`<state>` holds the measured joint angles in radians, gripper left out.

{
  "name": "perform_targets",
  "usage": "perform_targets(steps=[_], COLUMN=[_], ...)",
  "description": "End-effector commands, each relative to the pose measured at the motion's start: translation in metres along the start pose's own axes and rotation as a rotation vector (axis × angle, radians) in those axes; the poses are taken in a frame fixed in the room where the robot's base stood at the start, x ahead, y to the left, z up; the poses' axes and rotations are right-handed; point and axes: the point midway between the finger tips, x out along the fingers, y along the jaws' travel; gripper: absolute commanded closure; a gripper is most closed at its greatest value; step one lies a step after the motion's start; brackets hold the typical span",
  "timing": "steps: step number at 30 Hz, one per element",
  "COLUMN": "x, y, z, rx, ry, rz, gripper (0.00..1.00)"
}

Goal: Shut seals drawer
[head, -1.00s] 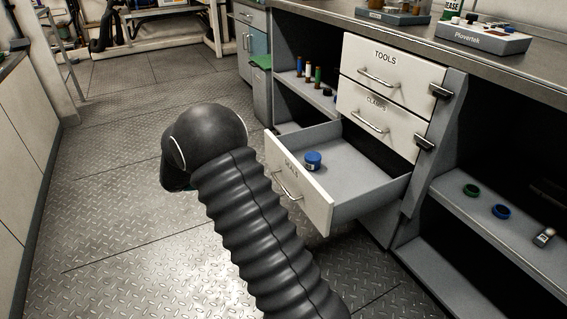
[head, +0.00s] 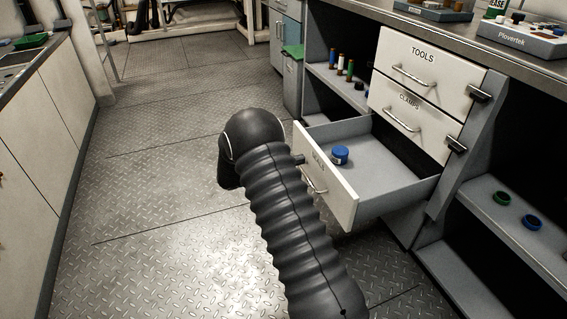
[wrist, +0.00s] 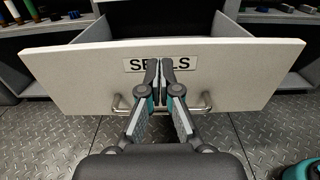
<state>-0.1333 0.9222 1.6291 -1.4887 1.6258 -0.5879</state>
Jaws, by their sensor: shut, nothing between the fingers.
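The seals drawer (head: 347,205) is pulled out of the cabinet below the clamps drawer, with a blue-capped jar (head: 340,155) inside it. In the wrist view its white front (wrist: 80,75) fills the middle, with the label "SEALS" and a metal bar handle (wrist: 204,104) below. My gripper (wrist: 160,66) is shut and empty, its fingertips in front of the label and above the handle. I cannot tell whether the tips touch the front. In the head view my arm hides most of the gripper; a small dark tip (head: 299,160) shows at the drawer front.
The tools drawer (head: 425,65) and clamps drawer (head: 410,118) above are shut. Open shelves stand on both sides, with bottles (head: 341,62) at left and green and blue rings (head: 532,223) at right. The metal floor (head: 150,190) to the left is clear.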

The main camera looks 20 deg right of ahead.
Motion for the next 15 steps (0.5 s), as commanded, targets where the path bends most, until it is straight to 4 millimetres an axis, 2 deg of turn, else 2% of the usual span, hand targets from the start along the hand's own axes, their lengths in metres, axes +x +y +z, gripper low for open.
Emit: perform_targets(steps=[1, 6, 15], x=[0.011, 0.034, 0.050], y=[-0.001, -0.001, 0.000], z=[0.001, 0.001, 0.000], rx=[-0.001, -0.001, 0.000], ry=[0.000, 0.000, 0.000], rz=[-0.004, -0.002, -0.001], gripper=[1.00, 1.00, 1.00])
